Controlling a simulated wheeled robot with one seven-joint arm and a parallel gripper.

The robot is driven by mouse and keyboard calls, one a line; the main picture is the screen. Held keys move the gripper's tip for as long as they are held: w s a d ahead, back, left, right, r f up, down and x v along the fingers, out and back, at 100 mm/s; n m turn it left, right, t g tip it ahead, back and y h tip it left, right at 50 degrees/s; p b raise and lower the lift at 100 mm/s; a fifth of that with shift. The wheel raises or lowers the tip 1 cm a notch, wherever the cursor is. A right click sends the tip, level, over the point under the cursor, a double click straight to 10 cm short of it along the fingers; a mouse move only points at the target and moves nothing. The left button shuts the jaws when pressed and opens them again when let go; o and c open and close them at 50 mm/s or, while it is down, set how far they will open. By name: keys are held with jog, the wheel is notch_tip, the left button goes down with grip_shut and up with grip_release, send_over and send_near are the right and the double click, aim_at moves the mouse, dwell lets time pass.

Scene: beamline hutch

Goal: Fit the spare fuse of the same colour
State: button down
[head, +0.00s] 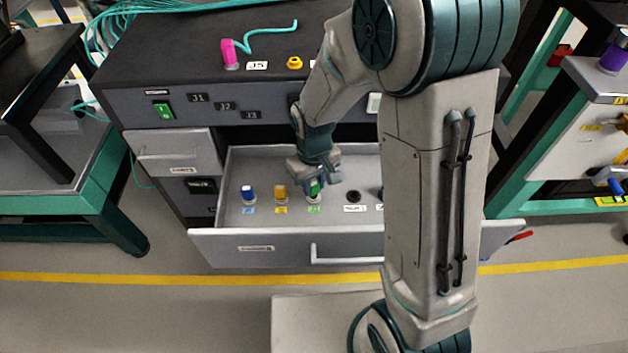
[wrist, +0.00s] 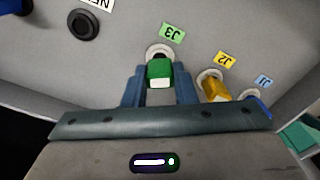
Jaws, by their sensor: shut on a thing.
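My gripper (head: 314,184) is down in the open drawer and shut on the green fuse (wrist: 160,72). In the wrist view its two fingers stand on either side of the green fuse. The green fuse is at the round seat beside the green J3 label (wrist: 172,33); I cannot tell if it is lifted at all. The yellow fuse (head: 280,192) stands in its seat by the J2 label (wrist: 225,60). The blue fuse (head: 248,192) stands by the J1 label (wrist: 263,81), mostly hidden in the wrist view.
The drawer front (head: 285,248) is pulled out toward me. On the cabinet top are a pink connector (head: 230,52) with a teal cable and a yellow knob (head: 294,63). My arm hides the drawer's right part.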

jog(key=shift+f+b, duration=0.45)
jog(key=shift+f, duration=0.15)
dwell(0.7)
jog(key=c, duration=1.1)
grip_release()
jog(key=shift+r, duration=0.1)
notch_tip(320, 180, up, 14)
jog(key=p, duration=0.3)
jog(key=shift+p, duration=0.3)
